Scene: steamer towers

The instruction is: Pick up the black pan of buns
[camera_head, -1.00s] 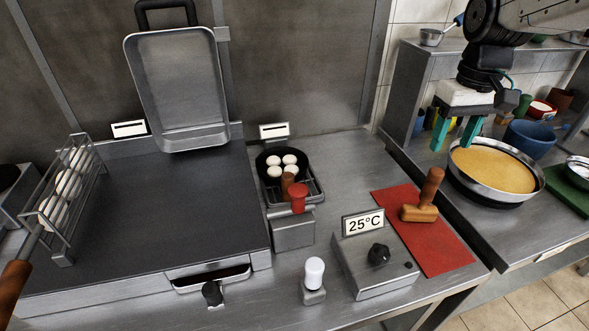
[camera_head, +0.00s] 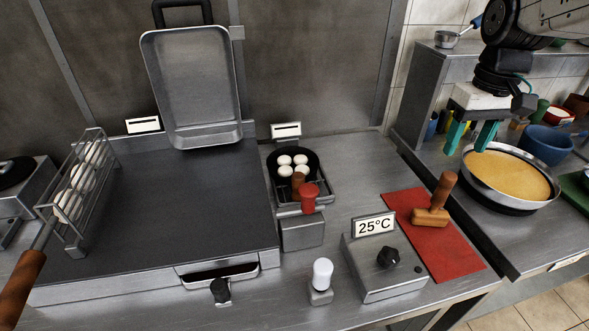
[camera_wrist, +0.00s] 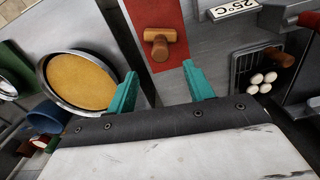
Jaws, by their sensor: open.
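The black pan of buns (camera_head: 280,178) sits on a small wire-rack burner in the middle of the counter. Several white buns (camera_head: 292,162) lie in it, and its brown wooden handle points toward the front. In the wrist view the buns (camera_wrist: 262,82) and the wooden handle (camera_wrist: 281,58) show at the right, with the pan's dark edge around them. My gripper (camera_head: 469,141) is at the upper right, above the counter near the pan of yellow batter, well right of the bun pan. Its teal fingers (camera_wrist: 158,88) are apart with nothing between them.
A red-knobbed lever (camera_head: 309,196) stands close in front of the bun pan's handle. A wooden press (camera_head: 438,202) rests on a red mat (camera_head: 452,262). A control box (camera_head: 385,270) reads 25°C. A round pan of yellow batter (camera_head: 512,208) is at right, and a flat griddle (camera_head: 170,200) at left.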

